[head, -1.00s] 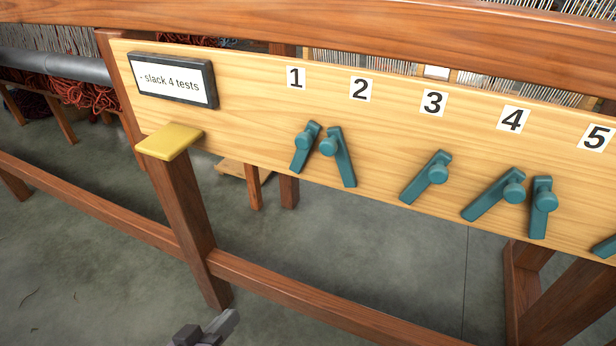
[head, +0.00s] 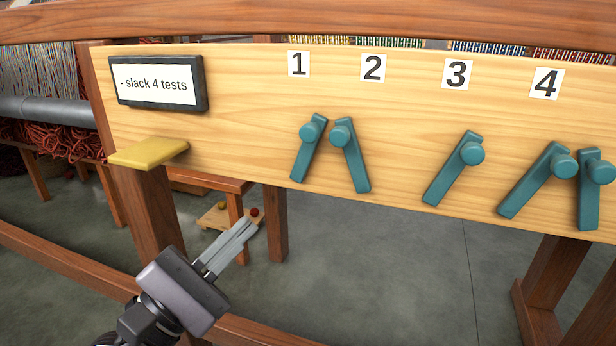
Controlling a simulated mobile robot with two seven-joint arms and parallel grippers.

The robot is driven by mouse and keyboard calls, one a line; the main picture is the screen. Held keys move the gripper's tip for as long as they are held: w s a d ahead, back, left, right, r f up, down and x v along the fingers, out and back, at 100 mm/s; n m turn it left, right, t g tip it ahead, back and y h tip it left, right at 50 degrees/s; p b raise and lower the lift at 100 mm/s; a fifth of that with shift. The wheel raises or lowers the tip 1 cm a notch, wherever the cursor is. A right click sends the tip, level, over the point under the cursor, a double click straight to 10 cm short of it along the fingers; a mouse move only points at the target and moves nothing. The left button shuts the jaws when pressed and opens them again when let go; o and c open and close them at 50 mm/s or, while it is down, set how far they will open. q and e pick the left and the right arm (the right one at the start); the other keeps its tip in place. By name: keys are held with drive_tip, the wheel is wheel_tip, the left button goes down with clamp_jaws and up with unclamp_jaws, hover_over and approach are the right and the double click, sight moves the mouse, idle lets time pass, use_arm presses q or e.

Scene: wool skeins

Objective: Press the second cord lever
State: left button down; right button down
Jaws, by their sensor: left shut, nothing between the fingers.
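The second cord lever (head: 354,162) is teal and hangs on the pale wooden board (head: 410,140) under the number 2 label (head: 373,68). Its round knob is at the upper left and its arm slants down to the right. Lever 1 (head: 308,152) is close beside it on the left and slants down to the left. My left gripper (head: 248,224) is shut and empty, low and left of both levers, apart from them and pointing up to the right. My right gripper is not in view.
Lever 3 (head: 453,170), lever 4 (head: 535,182) and another lever (head: 590,190) are further right. A yellow pad (head: 149,152) juts out below the sign (head: 157,83), which reads "- slack 4 tests". A wooden post (head: 157,215) stands under the pad.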

use_arm(q)
drive_tip(key=shift+r, duration=0.1)
drive_tip(key=p, duration=0.7)
approach(333, 142)
drive_tip(key=shift+w+f+x, duration=0.45)
drive_tip(key=shift+w+x, duration=0.05)
drive_tip(key=shift+x, duration=2.75)
drive_tip(key=shift+a, duration=0.2)
drive_tip(key=shift+d+r+m+g+p, duration=0.15)
drive_tip(key=shift+r+m+g+p, duration=0.2)
drive_tip(key=shift+p, duration=0.25)
